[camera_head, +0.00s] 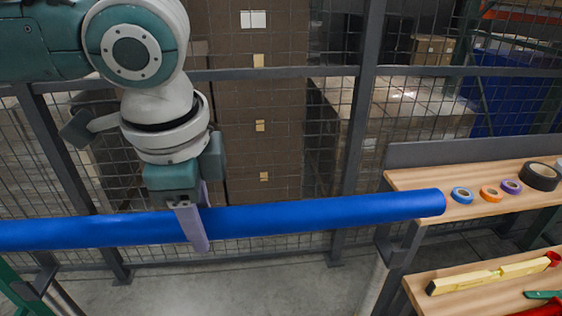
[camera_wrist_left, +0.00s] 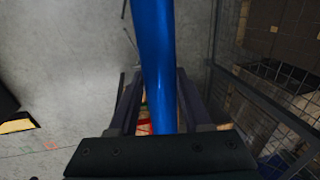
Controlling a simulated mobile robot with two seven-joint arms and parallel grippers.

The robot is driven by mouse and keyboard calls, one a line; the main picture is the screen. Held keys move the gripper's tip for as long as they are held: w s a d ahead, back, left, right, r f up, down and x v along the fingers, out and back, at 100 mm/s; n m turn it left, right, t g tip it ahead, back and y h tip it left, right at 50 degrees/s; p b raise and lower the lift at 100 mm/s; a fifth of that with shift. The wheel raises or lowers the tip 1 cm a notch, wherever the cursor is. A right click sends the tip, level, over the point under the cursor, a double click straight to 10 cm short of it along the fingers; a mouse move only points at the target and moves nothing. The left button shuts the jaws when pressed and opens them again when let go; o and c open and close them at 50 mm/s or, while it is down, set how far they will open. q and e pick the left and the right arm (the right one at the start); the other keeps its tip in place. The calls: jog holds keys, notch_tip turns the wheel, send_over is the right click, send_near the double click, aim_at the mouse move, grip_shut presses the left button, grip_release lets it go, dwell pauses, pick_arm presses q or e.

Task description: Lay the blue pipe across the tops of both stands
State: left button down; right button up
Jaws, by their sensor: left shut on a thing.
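The long blue pipe (camera_head: 320,215) spans the head view, held roughly level with its right end slightly higher. Its left end runs out of the picture. My left gripper (camera_head: 197,222) is shut around it from above, left of the picture's middle. In the left wrist view, the pipe (camera_wrist_left: 155,65) runs between the two dark fingers (camera_wrist_left: 153,98). Green and dark legs (camera_head: 14,288) at the lower left corner may belong to a stand; the picture cuts them off. No stand top shows clearly. My right gripper is not in view.
A wooden shelf (camera_head: 425,178) at the right holds several tape rolls and a black roll (camera_head: 540,177); the pipe's right end overlaps its left edge in the picture. A lower shelf carries a yellow level (camera_head: 490,274). Mesh fencing (camera_head: 290,180) stands behind. Grey floor shows below.

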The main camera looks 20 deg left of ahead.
pick_arm(q)
notch_tip(320, 180, down, 7)
jog(key=b, duration=0.3)
dwell(0.5)
jog(key=shift+c, duration=1.3)
grip_release()
